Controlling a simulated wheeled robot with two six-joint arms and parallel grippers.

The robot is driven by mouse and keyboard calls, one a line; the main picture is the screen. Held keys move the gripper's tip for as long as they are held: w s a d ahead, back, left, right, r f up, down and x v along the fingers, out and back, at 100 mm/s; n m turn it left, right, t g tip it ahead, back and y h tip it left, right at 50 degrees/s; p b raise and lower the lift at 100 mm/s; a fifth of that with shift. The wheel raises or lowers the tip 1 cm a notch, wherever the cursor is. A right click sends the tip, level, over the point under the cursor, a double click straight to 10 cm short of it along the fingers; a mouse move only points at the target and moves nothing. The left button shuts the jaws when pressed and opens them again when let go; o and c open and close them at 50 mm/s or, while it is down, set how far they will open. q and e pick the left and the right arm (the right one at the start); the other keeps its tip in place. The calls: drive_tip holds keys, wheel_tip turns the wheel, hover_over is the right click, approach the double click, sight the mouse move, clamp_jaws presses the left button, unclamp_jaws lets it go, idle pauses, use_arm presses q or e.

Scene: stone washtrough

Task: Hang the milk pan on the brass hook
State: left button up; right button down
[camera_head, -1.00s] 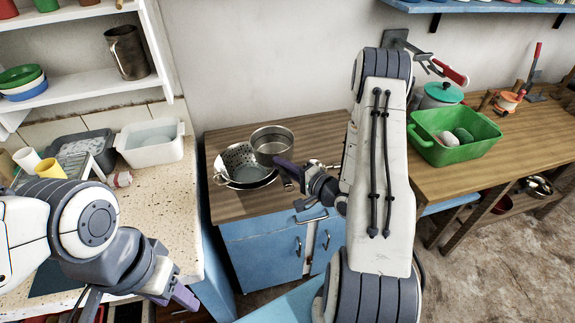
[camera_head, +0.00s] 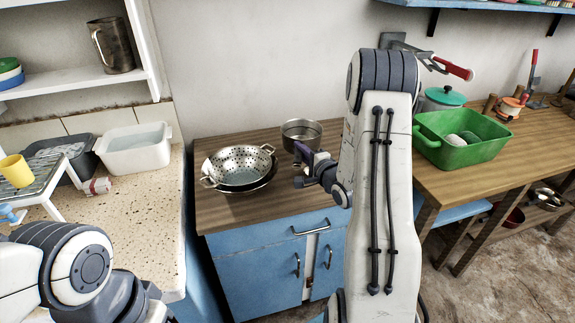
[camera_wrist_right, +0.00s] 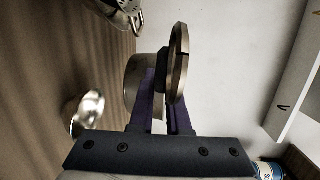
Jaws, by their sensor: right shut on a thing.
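The milk pan, a small steel pan (camera_head: 301,135), is upright beyond my right gripper (camera_head: 303,166) in the head view, right of the colander. In the right wrist view its side (camera_wrist_right: 133,78) shows behind the purple fingers of my right gripper (camera_wrist_right: 164,88), which is shut on it. The held part is largely hidden, and a thin rounded piece stands in front of the fingers there. I cannot tell whether the pan touches the counter. I cannot make out a brass hook. My left arm is at the lower left of the head view; its gripper is out of view.
A steel colander (camera_head: 240,163) sits in a dark pan on the wooden counter (camera_head: 225,212). A shiny metal vessel (camera_wrist_right: 87,112) shows in the wrist view. A green tub (camera_head: 470,152) stands on the right bench. A red-handled tool (camera_head: 452,69) projects near the wall plate.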

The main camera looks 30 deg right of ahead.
drive_tip(key=w+f, duration=0.1)
drive_tip(key=f, duration=0.1)
drive_tip(key=w+a+f, duration=0.1)
drive_tip(key=f, duration=0.1)
drive_tip(key=w+a+f, duration=0.1)
drive_tip(key=f, duration=0.1)
drive_tip(key=shift+w+a+f, duration=0.2)
drive_tip(key=shift+w+f, duration=0.1)
drive_tip(key=shift+w, duration=0.1)
drive_tip(key=shift+f, duration=0.15)
drive_tip(key=c, duration=0.9)
unclamp_jaws()
